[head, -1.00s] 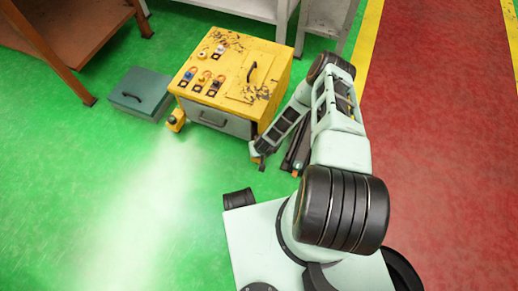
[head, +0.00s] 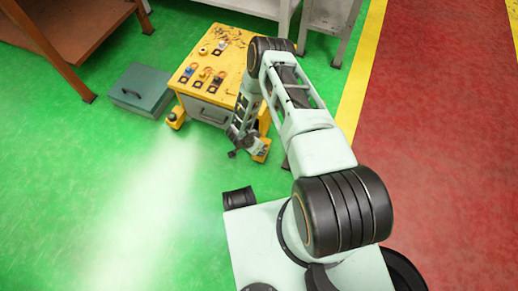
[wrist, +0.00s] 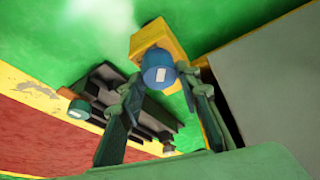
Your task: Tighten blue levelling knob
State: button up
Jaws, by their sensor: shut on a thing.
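The blue levelling knob (wrist: 157,73) shows in the wrist view as a short blue cylinder with a pale patch, in front of a yellow foot (wrist: 150,38). My gripper (wrist: 165,88) has one finger on each side of the knob and is shut on it. In the head view my gripper (head: 236,150) is low at the front right foot (head: 262,150) of the yellow cabinet (head: 229,47). The knob cannot be made out in the head view.
The cabinet carries several small parts and has a grey drawer front (head: 204,110). A grey-green box (head: 140,90) lies on the floor to its left. Open green floor lies in front.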

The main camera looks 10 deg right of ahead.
jog(key=m+g+b, duration=0.1)
jog(key=m, duration=0.2)
jog(key=shift+w+a, duration=0.15)
jog(key=m+g, duration=0.1)
jog(key=m, duration=0.2)
jog(key=shift+m+g+h, duration=0.3)
jog(key=m+g, duration=0.1)
jog(key=m, duration=0.2)
jog(key=m+g, duration=0.1)
jog(key=m, duration=0.2)
jog(key=shift+w+r, duration=0.1)
jog(key=shift+w, duration=0.05)
jog(key=shift+m+g, duration=0.3)
jog(key=shift+m, duration=0.1)
jog(key=o, duration=1.2)
jog(key=shift+c, duration=0.2)
